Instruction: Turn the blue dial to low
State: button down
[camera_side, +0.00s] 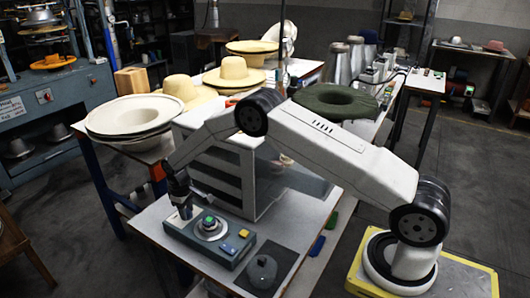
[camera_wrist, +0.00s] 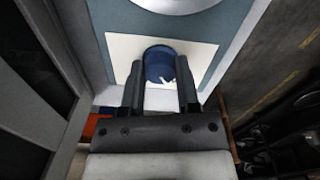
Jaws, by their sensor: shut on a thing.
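The blue dial (camera_wrist: 160,66) sits on a cream plate (camera_wrist: 122,50) on the grey-blue control box (camera_side: 180,228). White marks show near its lower edge in the wrist view, but I cannot read the dial's setting. My gripper (camera_wrist: 160,84) has one dark finger on each side of the dial and is shut on it. In the side view my gripper (camera_side: 185,212) points down at the box's left end, and the dial is hidden behind the fingers.
The box also carries a round grey piece with a green centre (camera_side: 210,225), a yellow button (camera_side: 244,233) and a blue button (camera_side: 229,249). A dark grey knobbed piece (camera_side: 262,272) lies on a dark mat beside it. A grey slatted cabinet (camera_side: 262,185) stands close behind.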

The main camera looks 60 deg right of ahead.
aim_at(188, 213)
dwell(0.3)
jog(key=shift+c, duration=1.6)
grip_release()
jog(key=shift+r, duration=0.1)
jog(key=shift+a+r, duration=0.15)
jog(key=shift+r, duration=3.65)
jog(key=shift+s, duration=0.1)
jog(key=shift+s+r, duration=0.3)
jog(key=shift+r, duration=0.05)
jog(key=s+r+m+t, duration=0.1)
jog(key=s+r, duration=0.2)
jog(key=s, duration=1.1)
jog(key=s+r+m+t, duration=0.1)
jog(key=s+r, duration=0.3)
jog(key=s, duration=1.1)
jog(key=shift+r+m+t, duration=0.15)
jog(key=shift+m+t, duration=0.15)
